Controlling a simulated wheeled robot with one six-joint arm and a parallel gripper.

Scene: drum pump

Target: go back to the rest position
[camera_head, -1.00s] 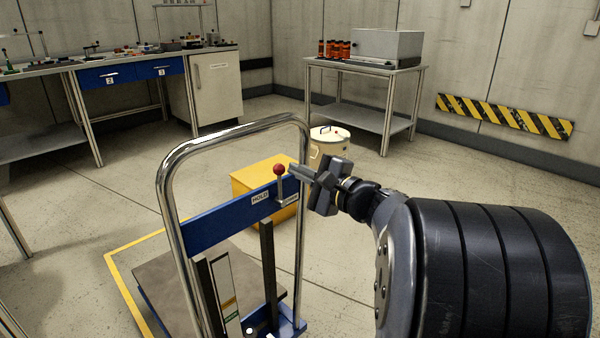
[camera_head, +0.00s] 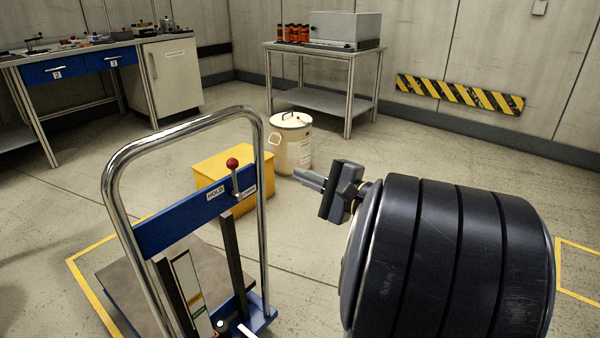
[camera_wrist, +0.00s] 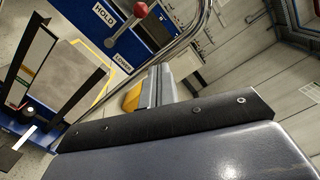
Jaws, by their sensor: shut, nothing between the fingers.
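My gripper (camera_head: 309,179) is shut and empty in the head view, to the right of the lift trolley's chrome handle frame (camera_head: 112,190). It is clear of the red-knobbed lever (camera_head: 233,164) on the blue crossbar (camera_head: 160,235), with a gap between them. In the wrist view my gripper (camera_wrist: 159,72) points up the picture, its fingers together. There the red knob (camera_wrist: 140,9) and the HOLD and LOWER labels show beyond the fingers, to the upper left. The lever stands upright near the LOWER label; its exact setting is hard to tell.
A yellow box (camera_head: 222,166) and a cream drum (camera_head: 290,146) stand on the floor beyond the trolley. A steel table (camera_head: 320,100) with orange bottles and a grey box stands at the back. A workbench (camera_head: 90,52) is at the back left. Floor right of the drum is clear.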

